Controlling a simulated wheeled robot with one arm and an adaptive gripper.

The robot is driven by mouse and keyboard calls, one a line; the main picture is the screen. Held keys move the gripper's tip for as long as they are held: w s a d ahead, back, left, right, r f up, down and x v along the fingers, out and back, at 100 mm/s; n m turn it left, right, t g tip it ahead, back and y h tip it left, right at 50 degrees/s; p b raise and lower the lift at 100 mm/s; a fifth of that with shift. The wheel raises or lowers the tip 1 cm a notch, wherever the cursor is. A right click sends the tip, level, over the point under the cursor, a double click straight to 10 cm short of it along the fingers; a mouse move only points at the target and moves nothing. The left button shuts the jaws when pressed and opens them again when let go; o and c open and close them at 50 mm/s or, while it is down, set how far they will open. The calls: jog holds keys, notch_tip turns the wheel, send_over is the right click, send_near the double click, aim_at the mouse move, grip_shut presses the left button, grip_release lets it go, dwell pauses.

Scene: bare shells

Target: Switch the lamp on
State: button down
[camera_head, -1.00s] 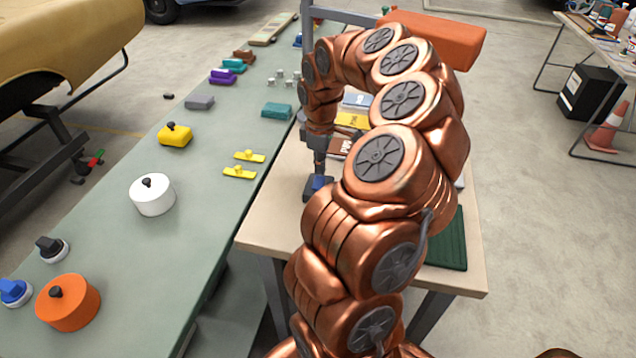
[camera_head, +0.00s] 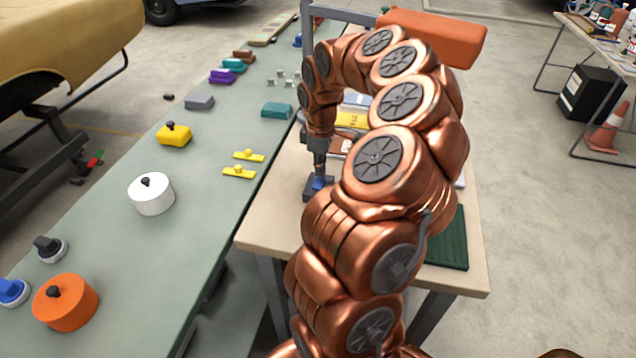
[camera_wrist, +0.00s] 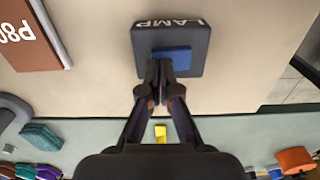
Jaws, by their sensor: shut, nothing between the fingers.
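A dark grey switch box (camera_head: 309,193) stands on the pale table, left of my arm. In the wrist view the box (camera_wrist: 196,42) bears the word LAMP, upside down, and a blue button (camera_wrist: 172,53). My gripper (camera_head: 318,172) points down over the box. In the wrist view my gripper's (camera_wrist: 161,66) fingertips are together, empty, at the button's near edge; I cannot tell whether they touch or press it. A lamp with a long orange shade (camera_head: 435,38) hangs on a grey arm and post at the back. No glow shows on its visible side.
The pale table (camera_head: 262,228) also holds books (camera_head: 351,119) behind the gripper and a dark green mat (camera_head: 450,240), partly behind my arm. A green bench (camera_head: 110,245) on the left carries pots, yellow pieces and coloured blocks. The lamp post rises behind my wrist.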

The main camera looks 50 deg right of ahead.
jog(key=shift+f+b, duration=0.45)
jog(key=shift+f, duration=0.2)
dwell(0.3)
jog(key=shift+r, duration=0.1)
jog(key=shift+r+p, duration=1.1)
jog(key=shift+r, duration=2.35)
